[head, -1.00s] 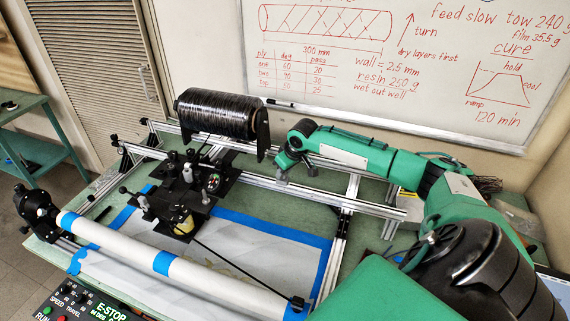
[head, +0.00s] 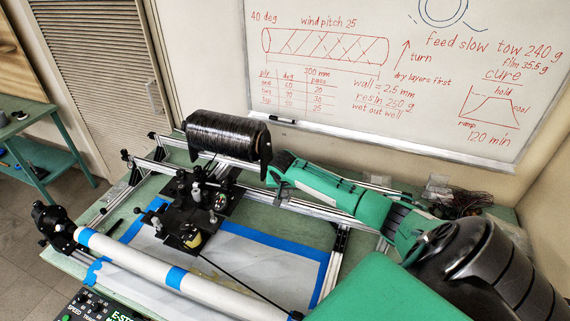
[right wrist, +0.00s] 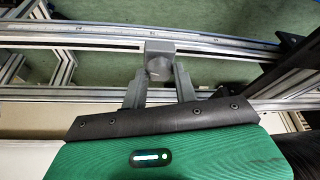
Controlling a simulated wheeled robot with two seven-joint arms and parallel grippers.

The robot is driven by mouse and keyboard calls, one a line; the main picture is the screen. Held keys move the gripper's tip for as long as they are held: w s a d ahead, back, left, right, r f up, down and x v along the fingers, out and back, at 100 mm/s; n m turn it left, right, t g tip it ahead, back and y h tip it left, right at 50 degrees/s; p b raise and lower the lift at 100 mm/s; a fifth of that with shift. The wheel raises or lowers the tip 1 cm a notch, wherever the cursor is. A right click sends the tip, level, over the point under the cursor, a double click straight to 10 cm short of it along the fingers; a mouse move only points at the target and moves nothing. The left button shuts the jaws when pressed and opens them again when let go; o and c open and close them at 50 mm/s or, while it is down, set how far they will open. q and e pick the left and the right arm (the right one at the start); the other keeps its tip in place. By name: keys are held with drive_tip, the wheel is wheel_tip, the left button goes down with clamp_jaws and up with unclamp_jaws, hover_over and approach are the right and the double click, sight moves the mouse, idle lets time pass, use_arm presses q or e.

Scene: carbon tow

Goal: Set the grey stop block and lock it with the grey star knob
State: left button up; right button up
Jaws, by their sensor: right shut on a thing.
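In the right wrist view the grey stop block (right wrist: 158,46) sits on the long silver rail (right wrist: 100,41), which carries a scale strip. The round grey star knob (right wrist: 158,69) is on the block's near side. My right gripper (right wrist: 159,76) has its two grey fingers on either side of the knob, closed on it. In the head view my right gripper (head: 275,181) is down at the rail beside the black tow spool (head: 228,136); the knob and block are too hidden there to make out. My left gripper is in neither view.
A white tube (head: 135,262) with blue tape lies across the front. A control panel (head: 95,308) is at the bottom left. A whiteboard (head: 400,85) stands behind the bench.

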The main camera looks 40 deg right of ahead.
drive_tip(key=shift+w+a+r+m+g+h+p, duration=0.15)
drive_tip(key=shift+m+g+h+p, duration=0.25)
drive_tip(key=shift+m, duration=0.6)
drive_tip(key=m, duration=0.2)
drive_tip(key=shift+m+g+p, duration=0.3)
drive_tip(key=shift+m+p, duration=0.05)
drive_tip(key=shift+m, duration=0.05)
drive_tip(key=m, duration=0.1)
drive_tip(key=m+g, duration=0.1)
drive_tip(key=m, duration=0.1)
drive_tip(key=m+g, duration=0.1)
drive_tip(key=m, duration=0.1)
drive_tip(key=shift+w+h, duration=0.3)
drive_tip(key=shift+w+m+g, duration=0.15)
drive_tip(key=shift+m+g, duration=0.45)
drive_tip(key=shift+m, duration=1)
drive_tip(key=shift+b, duration=0.3)
drive_tip(key=o, duration=1)
